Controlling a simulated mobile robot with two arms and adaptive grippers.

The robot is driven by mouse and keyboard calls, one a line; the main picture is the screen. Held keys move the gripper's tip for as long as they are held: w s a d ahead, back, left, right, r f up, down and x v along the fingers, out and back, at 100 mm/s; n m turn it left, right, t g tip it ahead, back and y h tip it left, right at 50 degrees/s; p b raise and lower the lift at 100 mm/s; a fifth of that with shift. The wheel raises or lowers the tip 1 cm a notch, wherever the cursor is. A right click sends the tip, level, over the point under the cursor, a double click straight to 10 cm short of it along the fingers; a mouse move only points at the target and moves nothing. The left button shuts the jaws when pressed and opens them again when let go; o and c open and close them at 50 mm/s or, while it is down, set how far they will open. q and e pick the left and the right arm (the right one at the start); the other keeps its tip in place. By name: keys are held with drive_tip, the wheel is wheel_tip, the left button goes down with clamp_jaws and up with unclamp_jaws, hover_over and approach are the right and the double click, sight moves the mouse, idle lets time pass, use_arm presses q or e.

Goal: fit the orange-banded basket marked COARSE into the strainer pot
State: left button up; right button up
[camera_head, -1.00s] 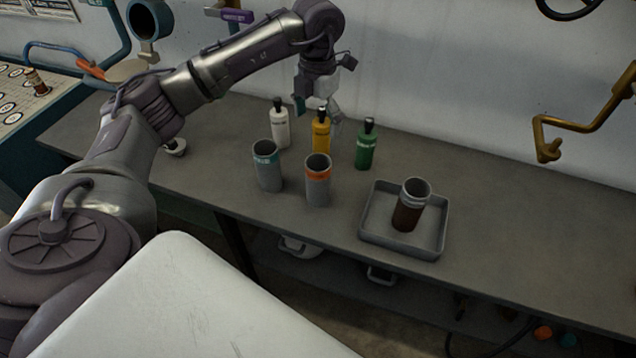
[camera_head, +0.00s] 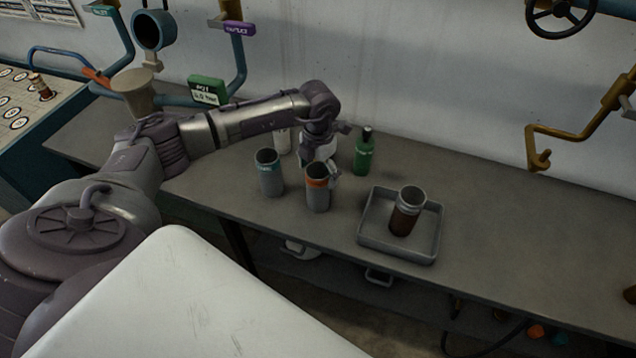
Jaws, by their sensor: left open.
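The orange-banded basket (camera_head: 317,197) is a grey open-topped cylinder standing upright on the bench; any marking is too small to read. My left gripper (camera_head: 331,172) is open, pointing down right at the basket's rim, and partly overlaps it. I cannot tell whether a finger touches it or reaches inside. A similar basket with a teal band (camera_head: 271,182) stands just to the left. An open-mouthed blue cylinder (camera_head: 148,32) on the pipework at the upper left may be the strainer pot; I cannot tell for sure. My right gripper is not in view.
A grey tray (camera_head: 375,242) holds a brown-stained cylinder (camera_head: 404,220). A green bottle (camera_head: 363,153) stands right of my gripper; a white bottle (camera_head: 283,140) is partly hidden behind my arm. The bench's right side (camera_head: 530,230) is clear. A brass pipe (camera_head: 580,130) juts from the wall.

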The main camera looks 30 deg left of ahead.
use_arm(q)
drive_tip(key=c, duration=1.6)
drive_tip(key=shift+c, duration=0.5)
drive_tip(key=shift+r, duration=0.15)
